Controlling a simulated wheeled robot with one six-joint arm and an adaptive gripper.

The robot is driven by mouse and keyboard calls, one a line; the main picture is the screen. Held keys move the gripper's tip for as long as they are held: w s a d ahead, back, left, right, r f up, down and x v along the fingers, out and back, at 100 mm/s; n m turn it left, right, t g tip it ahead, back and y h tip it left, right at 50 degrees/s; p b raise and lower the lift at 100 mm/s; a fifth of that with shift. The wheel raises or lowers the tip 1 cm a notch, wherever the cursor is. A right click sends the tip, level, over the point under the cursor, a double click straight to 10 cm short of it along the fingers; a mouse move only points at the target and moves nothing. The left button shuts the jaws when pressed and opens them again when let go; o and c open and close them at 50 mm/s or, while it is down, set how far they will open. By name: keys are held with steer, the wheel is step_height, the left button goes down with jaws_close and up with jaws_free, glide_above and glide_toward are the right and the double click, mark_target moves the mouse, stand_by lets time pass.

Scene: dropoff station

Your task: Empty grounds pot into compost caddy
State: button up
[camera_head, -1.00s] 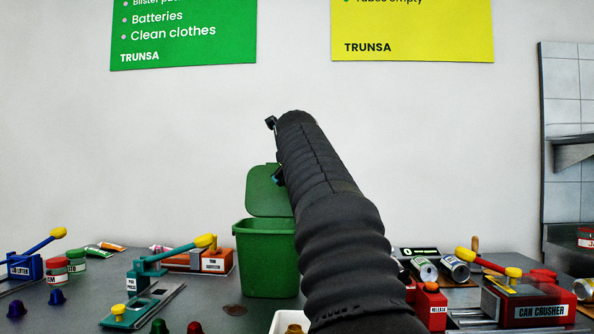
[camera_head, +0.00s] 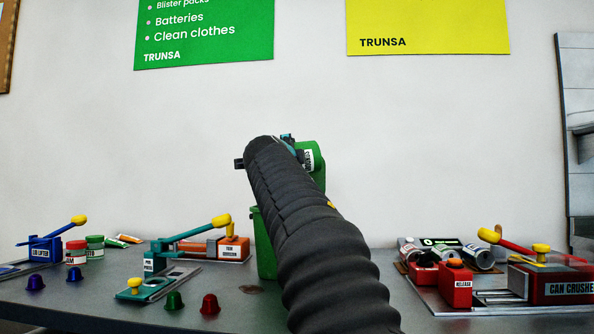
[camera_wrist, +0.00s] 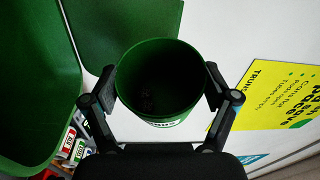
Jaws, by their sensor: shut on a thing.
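My gripper (camera_wrist: 160,98) is shut on the green grounds pot (camera_wrist: 186,60), one finger on each side. The pot's mouth faces the wrist camera; its inside is dark, with a small brownish patch deep down. In the head view the pot (camera_head: 317,168) shows beside my arm's end, its label partly visible, held above the table. The compost caddy is the green bin (camera_head: 264,250), mostly hidden behind my arm. In the wrist view the open caddy (camera_wrist: 35,85) is left of the pot, with its raised lid (camera_wrist: 95,40) between them at the top.
On the left stand a teal lever press (camera_head: 160,262), a blue lid lifter (camera_head: 45,248), jars and coloured capsules. On the right are a red can crusher (camera_head: 550,280), a red release box (camera_head: 455,283) and several cans (camera_head: 478,257). A wall is behind.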

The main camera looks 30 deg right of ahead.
steer(key=shift+w+a+f+n+t+b, duration=0.15)
steer(key=shift+a+n+t+b, duration=0.25)
steer(key=shift+n+b, duration=0.4)
steer(key=shift+w+a+f+n+t+b, duration=0.15)
steer(key=shift+a+n+t+b, duration=0.15)
steer(key=shift+n+b, duration=0.5)
steer(key=shift+a+f+n+t+b, duration=0.15)
steer(key=shift+a+n+t+b, duration=0.25)
steer(key=shift+n+b, duration=0.4)
steer(key=shift+a, duration=0.1)
steer(key=shift+r, duration=0.15)
steer(key=d+m+g+p, duration=0.1)
steer(key=m+p, duration=0.1)
steer(key=p, duration=0.1)
steer(key=d+r+m+g+p, duration=0.1)
steer(key=m+p, duration=0.1)
steer(key=p, duration=0.1)
steer(key=s+d+r+m+p, duration=0.1)
steer(key=m+p, duration=0.1)
steer(key=p, duration=0.1)
steer(key=shift+d+m+g, duration=0.3)
steer(key=shift+m+g, duration=0.1)
steer(key=shift+d+f+m+y, duration=0.2)
steer(key=shift+f+m+y, duration=0.1)
steer(key=shift+m, duration=0.1)
steer(key=shift+s+d+m+g+y+p, duration=0.15)
steer(key=shift+d+m+g+y+p, duration=0.3)
steer(key=shift+m, duration=0.55)
steer(key=shift+a, duration=0.1)
